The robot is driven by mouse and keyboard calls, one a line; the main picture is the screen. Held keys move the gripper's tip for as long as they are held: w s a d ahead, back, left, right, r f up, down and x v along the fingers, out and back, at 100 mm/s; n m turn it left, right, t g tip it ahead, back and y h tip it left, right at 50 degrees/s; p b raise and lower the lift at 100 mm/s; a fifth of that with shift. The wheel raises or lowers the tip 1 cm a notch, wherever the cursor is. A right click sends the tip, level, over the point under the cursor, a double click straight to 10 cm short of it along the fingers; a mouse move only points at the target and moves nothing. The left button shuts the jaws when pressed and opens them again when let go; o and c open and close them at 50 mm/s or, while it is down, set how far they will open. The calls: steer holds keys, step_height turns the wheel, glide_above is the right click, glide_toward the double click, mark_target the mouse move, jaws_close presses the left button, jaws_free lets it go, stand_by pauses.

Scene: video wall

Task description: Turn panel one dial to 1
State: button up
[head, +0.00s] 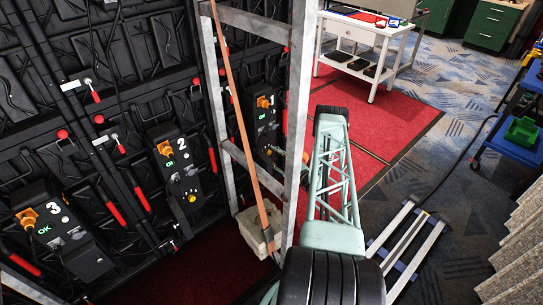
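Panel one (264,112) is a black box marked 1 on the dark wall, in the upper middle of the head view. It has an orange connector (264,101) and a small green display. Its lower part is partly hidden behind the metal frame, and I cannot make out its dial or the dial's setting. My pale green lattice arm (335,175) reaches up the middle, to the right of panel one and apart from it in the picture.
Panel two (178,165), with a yellow dial, and panel three (55,235) are on the wall at left. A metal frame (215,90) with an orange strap stands before panel one. A white table (365,35) is behind. A blue cart (510,130) is at right. Red mat (400,110) lies open.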

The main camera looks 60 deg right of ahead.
steer(key=shift+s, duration=0.15)
steer(key=v, duration=1.1)
steer(key=shift+s, duration=0.35)
stand_by(0.6)
